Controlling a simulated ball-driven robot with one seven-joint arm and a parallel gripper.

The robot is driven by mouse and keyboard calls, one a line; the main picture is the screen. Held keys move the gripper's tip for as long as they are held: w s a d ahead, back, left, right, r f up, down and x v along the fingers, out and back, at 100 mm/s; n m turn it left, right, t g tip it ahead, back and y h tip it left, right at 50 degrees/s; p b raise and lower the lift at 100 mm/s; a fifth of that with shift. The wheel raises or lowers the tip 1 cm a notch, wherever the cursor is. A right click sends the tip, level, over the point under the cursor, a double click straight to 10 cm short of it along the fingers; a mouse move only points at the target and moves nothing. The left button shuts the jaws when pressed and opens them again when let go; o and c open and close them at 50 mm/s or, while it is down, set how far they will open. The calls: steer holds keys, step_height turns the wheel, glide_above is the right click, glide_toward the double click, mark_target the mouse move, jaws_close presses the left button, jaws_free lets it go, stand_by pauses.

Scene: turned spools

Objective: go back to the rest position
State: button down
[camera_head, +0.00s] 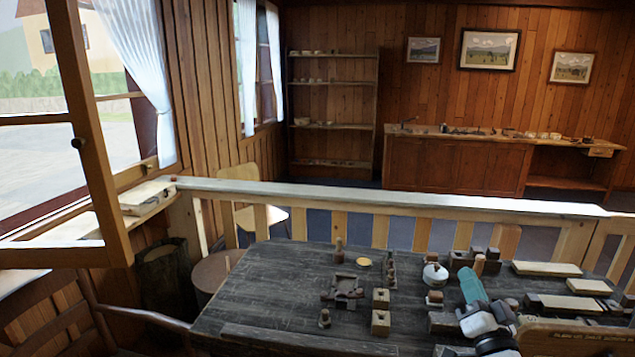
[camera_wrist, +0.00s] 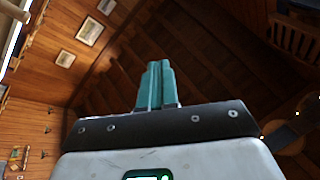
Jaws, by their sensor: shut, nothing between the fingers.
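My gripper (camera_head: 472,285) is at the right part of the dark wooden table (camera_head: 270,290) in the head view, with its teal fingers pointing up. In the wrist view the teal fingers (camera_wrist: 155,85) are together with nothing between them. Behind them, that view shows the wooden ceiling and a wall with pictures. My white and black arm rises at the table's front right and hides part of the tabletop there.
Several small wooden blocks (camera_head: 380,322), a white lidded pot (camera_head: 435,274) and pale flat boards (camera_head: 547,269) stand on the table. A wooden railing (camera_head: 400,200) runs behind it. An open window (camera_head: 95,150) is at left. The table's left part is clear.

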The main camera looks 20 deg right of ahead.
steer(key=s+a+f+n+g+y+b, duration=0.1)
steer(key=s+a+f+n+g+y, duration=0.35)
steer(key=a+f, duration=0.45)
steer(key=s+a+f+n+g+y, duration=0.35)
steer(key=a+f+g+y, duration=0.2)
steer(key=f, duration=0.55)
steer(key=s+a+f+g+h, duration=0.1)
steer(key=s+f+g, duration=0.2)
steer(key=s, duration=0.4)
steer(key=s+a+f+n+g, duration=0.1)
steer(key=s+a+f+g, duration=0.1)
steer(key=s, duration=0.6)
steer(key=s+a+f+g+h+b, duration=0.1)
steer(key=s+f+g, duration=0.3)
steer(key=s, duration=0.4)
steer(key=shift+a+f+g+h, duration=0.15)
steer(key=shift+a+g+h, duration=0.2)
steer(key=shift+a, duration=0.3)
